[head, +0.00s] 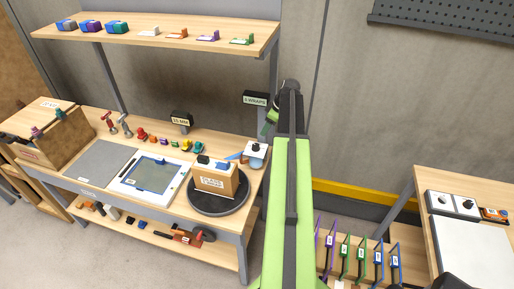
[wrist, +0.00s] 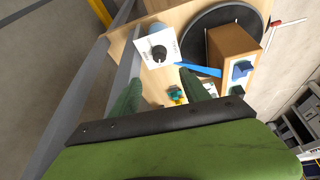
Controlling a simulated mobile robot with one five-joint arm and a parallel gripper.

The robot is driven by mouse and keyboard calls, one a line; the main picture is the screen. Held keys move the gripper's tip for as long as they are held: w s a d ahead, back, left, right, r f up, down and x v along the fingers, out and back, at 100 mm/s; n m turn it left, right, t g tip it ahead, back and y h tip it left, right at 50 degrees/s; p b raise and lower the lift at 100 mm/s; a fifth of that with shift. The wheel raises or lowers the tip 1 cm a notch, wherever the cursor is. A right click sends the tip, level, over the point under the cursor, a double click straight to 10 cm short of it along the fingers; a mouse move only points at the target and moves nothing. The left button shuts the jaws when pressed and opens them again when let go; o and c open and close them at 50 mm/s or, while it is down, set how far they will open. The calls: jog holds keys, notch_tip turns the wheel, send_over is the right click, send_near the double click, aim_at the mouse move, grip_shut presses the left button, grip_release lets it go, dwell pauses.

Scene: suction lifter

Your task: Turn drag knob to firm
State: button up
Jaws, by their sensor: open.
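A black knob (wrist: 159,53) sits on a white plate (wrist: 157,47) on top of a pale blue round body in the wrist view. It also shows in the head view as a white-topped unit (head: 256,149) at the right end of the workbench, beside the turntable. Its markings are too small to read, so I cannot tell its setting. My gripper (wrist: 160,74) is open and empty, its two green fingers apart, with the knob seen beyond the gap between the fingertips. In the head view one green finger (head: 270,117) shows beside my arm, above the bench's right end.
A cardboard box (head: 214,181) stands on the black turntable (head: 218,208); a blue arm reaches from the knob unit towards it. A "4 WRAPS" sign (head: 255,99) stands behind. Colored racks stand low between the tables.

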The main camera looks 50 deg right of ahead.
aim_at(256, 145)
jog(key=b+x, duration=1.1)
jog(key=x, duration=0.2)
jog(key=shift+d+f, duration=0.1)
jog(key=shift+f, duration=0.3)
jog(key=shift+w+f+b, duration=0.3)
jog(key=shift+f+b, duration=0.15)
jog(key=shift+b, duration=0.15)
jog(key=shift+r, duration=0.15)
jog(key=shift+c, duration=0.4)
grip_shut()
